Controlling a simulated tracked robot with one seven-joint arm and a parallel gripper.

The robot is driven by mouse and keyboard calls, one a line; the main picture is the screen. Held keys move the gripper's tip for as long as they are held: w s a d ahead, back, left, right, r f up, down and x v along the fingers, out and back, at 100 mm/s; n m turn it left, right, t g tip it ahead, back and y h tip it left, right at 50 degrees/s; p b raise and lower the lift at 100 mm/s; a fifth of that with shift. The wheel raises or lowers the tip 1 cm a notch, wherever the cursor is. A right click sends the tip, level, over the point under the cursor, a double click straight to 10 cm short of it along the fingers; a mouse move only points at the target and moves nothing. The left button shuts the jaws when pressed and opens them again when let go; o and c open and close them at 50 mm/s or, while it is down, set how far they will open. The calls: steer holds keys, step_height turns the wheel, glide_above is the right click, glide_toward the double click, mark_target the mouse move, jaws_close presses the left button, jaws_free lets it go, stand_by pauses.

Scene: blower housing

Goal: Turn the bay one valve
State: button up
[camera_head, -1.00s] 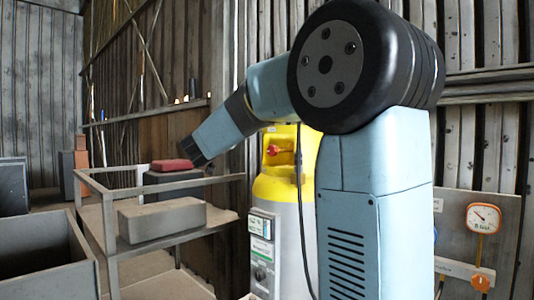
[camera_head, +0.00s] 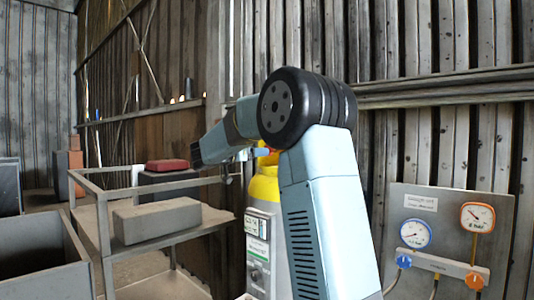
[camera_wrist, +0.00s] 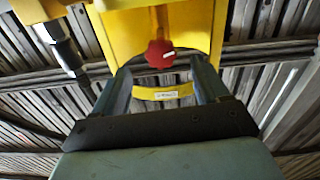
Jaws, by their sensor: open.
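A red valve knob (camera_wrist: 160,54) with a small white mark sits inside the yellow collar (camera_wrist: 205,25) of a gas cylinder in the wrist view. My gripper (camera_wrist: 160,72) is open, with one finger on each side and the knob between and just beyond the fingertips. I see no clear contact with the knob. In the head view the yellow cylinder top (camera_head: 263,188) stands behind my arm, which hides most of the valve and my gripper. I cannot read which valve is marked bay one.
A gauge panel (camera_head: 450,235) with a blue knob (camera_head: 404,261) and an orange knob (camera_head: 474,281) stands at right. A metal cart (camera_head: 150,263) at left carries a grey block (camera_head: 157,221). A control box (camera_head: 258,248) is in front of the cylinder.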

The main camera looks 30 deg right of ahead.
steer(key=x, duration=0.7)
steer(key=shift+d, duration=0.2)
steer(key=shift+c, duration=0.3)
steer(key=c, duration=0.9)
steer(key=shift+w+a+f, duration=0.1)
steer(key=shift+a, duration=0.15)
steer(key=shift+c, duration=0.3)
steer(key=shift+d, duration=0.15)
